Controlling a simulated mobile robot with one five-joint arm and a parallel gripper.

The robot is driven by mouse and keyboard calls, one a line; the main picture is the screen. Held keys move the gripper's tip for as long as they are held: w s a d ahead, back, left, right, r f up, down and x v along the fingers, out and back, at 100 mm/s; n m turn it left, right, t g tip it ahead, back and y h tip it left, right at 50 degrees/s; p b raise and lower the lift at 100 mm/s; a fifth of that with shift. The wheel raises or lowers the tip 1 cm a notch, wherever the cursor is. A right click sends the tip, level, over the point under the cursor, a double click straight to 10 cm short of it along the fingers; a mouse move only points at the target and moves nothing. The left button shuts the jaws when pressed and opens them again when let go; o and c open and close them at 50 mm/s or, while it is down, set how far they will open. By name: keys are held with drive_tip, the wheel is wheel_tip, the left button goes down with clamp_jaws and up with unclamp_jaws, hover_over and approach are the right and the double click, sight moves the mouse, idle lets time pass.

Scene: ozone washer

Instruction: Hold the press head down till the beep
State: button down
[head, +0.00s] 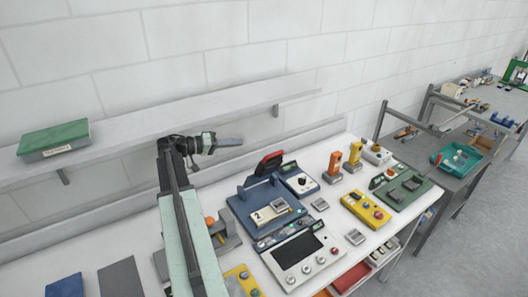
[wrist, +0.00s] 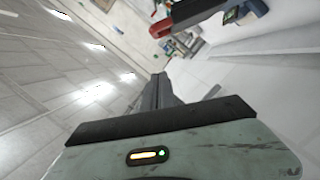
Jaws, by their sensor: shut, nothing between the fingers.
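A blue device (head: 250,215) with a plate marked 2 stands on the white bench. Its raised dark-and-red head (head: 268,164), which looks like the press head, is tilted up at the back. In the wrist view a red-ended dark arm (wrist: 163,29), likely the same head, shows at the top. My gripper (head: 238,142) is shut and empty, pointing right in the air above and left of the head. It does not touch it. My gripper's shut fingers (wrist: 158,84) also show in the wrist view.
A grey panel with a dark screen (head: 298,251) stands in front of the blue device. A yellow button box (head: 366,210), orange holders (head: 335,165) and a green device (head: 408,190) stand to the right. A wall shelf (head: 130,132) carries a green-topped box (head: 54,140).

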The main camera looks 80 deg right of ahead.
drive_tip(key=s+d+f+b, duration=0.1)
drive_tip(key=s, duration=0.2)
drive_tip(key=s+d+f+b, duration=0.1)
drive_tip(key=s, duration=0.2)
drive_tip(key=s+d+f+b, duration=0.1)
drive_tip(key=s, duration=0.2)
drive_tip(key=shift+s+d+f+b, duration=0.3)
drive_tip(key=shift+s, duration=0.1)
drive_tip(key=shift+s+a+f, duration=0.3)
drive_tip(key=shift+s+a, duration=0.05)
drive_tip(key=shift+r, duration=0.1)
